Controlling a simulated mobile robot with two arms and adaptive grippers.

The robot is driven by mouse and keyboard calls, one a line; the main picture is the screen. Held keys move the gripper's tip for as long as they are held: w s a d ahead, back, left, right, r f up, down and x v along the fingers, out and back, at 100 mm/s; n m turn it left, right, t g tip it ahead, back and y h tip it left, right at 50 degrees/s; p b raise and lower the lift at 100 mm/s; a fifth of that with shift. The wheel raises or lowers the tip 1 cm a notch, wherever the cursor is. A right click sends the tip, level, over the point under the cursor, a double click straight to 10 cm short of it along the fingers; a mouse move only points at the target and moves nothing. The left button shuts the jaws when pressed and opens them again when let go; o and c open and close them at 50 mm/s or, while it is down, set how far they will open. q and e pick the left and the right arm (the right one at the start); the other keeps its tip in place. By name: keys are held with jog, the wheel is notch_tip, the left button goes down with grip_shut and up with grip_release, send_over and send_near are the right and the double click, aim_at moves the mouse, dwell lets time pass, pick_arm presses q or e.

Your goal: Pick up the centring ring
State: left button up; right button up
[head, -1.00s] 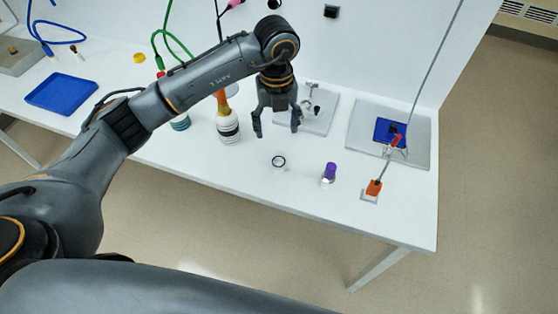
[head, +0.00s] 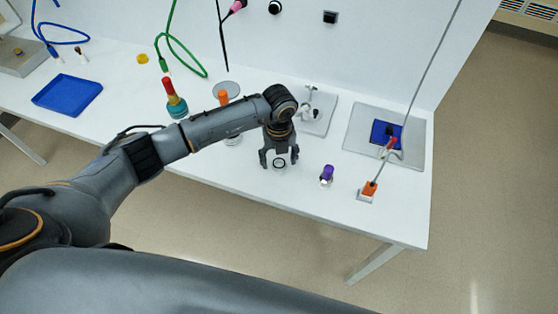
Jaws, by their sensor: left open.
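The centring ring (head: 280,163) is a small dark-rimmed ring with a pale middle, on the white table. My left gripper (head: 279,162) is open, pointing down, with one finger on each side of the ring as seen from above. I cannot tell how high the fingertips are over the table or whether they touch the ring. No right gripper shows.
A purple-capped vial (head: 326,175) stands right of the ring. An orange plug-like block (head: 368,190) is further right. A grey plate (head: 415,146) carries a blue pad (head: 378,132). A blue tray (head: 68,95) lies at left.

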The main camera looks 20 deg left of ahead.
pick_arm(q)
jog(key=shift+c, duration=0.2)
jog(key=c, duration=0.9)
jog(key=shift+r, duration=0.1)
